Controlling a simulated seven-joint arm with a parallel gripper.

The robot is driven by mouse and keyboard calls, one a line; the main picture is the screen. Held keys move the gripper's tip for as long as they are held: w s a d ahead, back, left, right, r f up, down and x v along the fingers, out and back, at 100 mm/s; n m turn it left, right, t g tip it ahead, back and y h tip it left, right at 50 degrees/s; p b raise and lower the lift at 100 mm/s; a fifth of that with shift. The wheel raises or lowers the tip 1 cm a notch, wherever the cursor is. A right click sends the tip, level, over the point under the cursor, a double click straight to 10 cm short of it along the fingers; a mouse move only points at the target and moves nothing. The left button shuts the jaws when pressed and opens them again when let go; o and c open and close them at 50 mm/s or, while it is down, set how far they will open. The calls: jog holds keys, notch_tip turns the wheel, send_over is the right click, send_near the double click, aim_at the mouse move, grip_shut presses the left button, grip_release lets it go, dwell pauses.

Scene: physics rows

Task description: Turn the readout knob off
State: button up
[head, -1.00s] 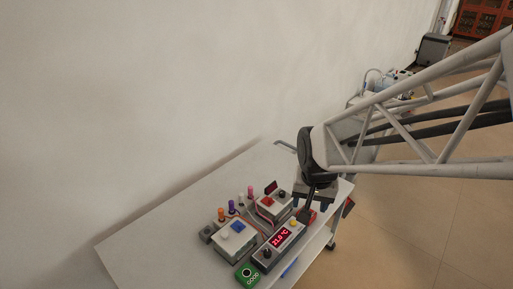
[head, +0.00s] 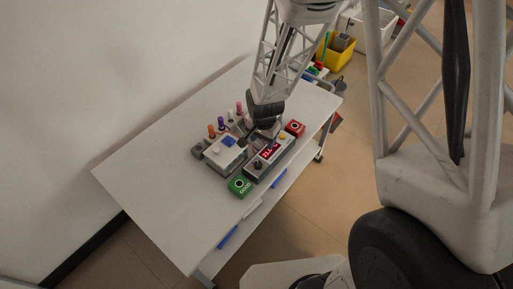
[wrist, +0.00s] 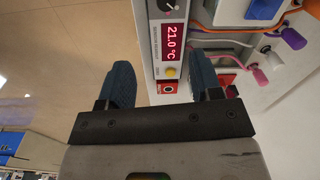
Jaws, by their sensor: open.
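The readout box (head: 250,173) is a grey unit with a red display, which reads 21.0 °C in the wrist view (wrist: 173,42). Its black knob (head: 258,165) sits at the near end, beside the display. In the wrist view the knob (wrist: 166,5) shows a white pointer mark and is partly cut off by the top edge. A yellow button (wrist: 170,72) is at the display's other end. My gripper (wrist: 161,72) is open and empty, its blue fingers apart near the yellow-button end, away from the knob.
A box with a blue switch (head: 228,141) and coloured plugs with cables stand close beside the readout. A green button box (head: 240,186) is near the knob end, a red one (head: 295,127) at the far end. The table's left part (head: 150,165) is clear.

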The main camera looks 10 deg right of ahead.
jog(key=m, duration=0.1)
send_over(258, 164)
notch_tip(258, 164, down, 7)
jog(key=shift+w+r, duration=0.1)
jog(key=shift+f, duration=3.9)
jog(key=c, duration=0.9)
